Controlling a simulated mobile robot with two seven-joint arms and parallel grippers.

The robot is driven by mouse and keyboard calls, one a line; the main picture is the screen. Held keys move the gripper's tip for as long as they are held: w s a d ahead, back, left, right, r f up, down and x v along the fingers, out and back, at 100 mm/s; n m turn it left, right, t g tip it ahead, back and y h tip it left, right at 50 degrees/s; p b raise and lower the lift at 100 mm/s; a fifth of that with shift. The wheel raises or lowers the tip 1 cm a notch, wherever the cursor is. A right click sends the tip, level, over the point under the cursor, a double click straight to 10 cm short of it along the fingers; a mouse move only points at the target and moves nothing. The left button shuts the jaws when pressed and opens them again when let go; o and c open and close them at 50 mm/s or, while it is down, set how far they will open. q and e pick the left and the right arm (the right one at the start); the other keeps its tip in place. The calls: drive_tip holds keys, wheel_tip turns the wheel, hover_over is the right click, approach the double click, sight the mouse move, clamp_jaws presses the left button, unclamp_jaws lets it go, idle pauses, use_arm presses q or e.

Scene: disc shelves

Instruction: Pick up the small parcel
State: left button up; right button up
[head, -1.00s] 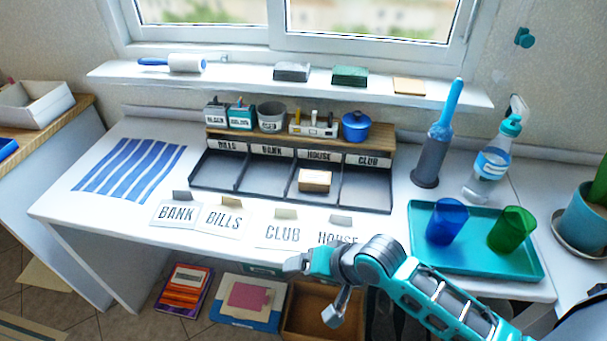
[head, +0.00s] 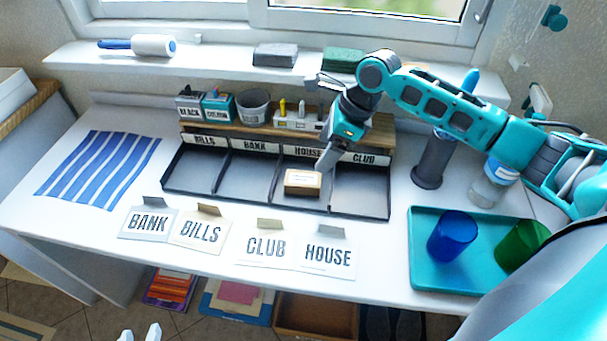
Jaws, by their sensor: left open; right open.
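The small parcel (head: 302,184) is a light brown box in the HOUSE compartment of the dark sorting tray (head: 270,205), near its front. My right gripper (head: 325,165) points down over the parcel's right rear side. Its jaws are open, with one finger seen close to the parcel; I cannot tell whether it touches. The other finger is mostly hidden. My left gripper (head: 140,333) shows only as two pale fingertips at the bottom edge, apart and empty, well away from the parcel.
A wooden riser with a grey pot (head: 252,104) and small holders stands behind the tray. A teal tray (head: 425,270) with a blue cup (head: 452,236) and green cup (head: 520,246) is at right.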

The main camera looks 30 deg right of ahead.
drive_tip(key=b, duration=0.1)
hover_over(306, 179)
drive_tip(key=s+d, duration=0.1)
drive_tip(key=s, duration=0.1)
drive_tip(key=f, duration=0.5)
drive_tip(key=shift+w+d+f, duration=0.2)
drive_tip(key=shift+w+f, duration=0.05)
drive_tip(key=shift+f, duration=0.1)
drive_tip(key=b+x, duration=0.1)
drive_tip(key=x, duration=0.3)
drive_tip(key=shift+w+f+b, duration=0.25)
drive_tip(key=shift+f+b, duration=0.1)
drive_tip(key=shift+f, duration=0.05)
drive_tip(key=shift+w+a+f, duration=0.1)
drive_tip(key=shift+w+f, duration=0.05)
drive_tip(key=shift+f, duration=0.35)
use_arm(q)
drive_tip(key=f, duration=0.3)
drive_tip(key=shift+s+a+f, duration=0.1)
drive_tip(key=shift+s+f, duration=0.05)
drive_tip(key=shift+s, duration=0.15)
use_arm(e)
drive_tip(key=shift+c, duration=0.3)
drive_tip(key=shift+c, duration=0.8)
drive_tip(key=c, duration=0.7)
use_arm(q)
drive_tip(key=shift+s, duration=0.1)
use_arm(e)
drive_tip(key=shift+c, duration=0.9)
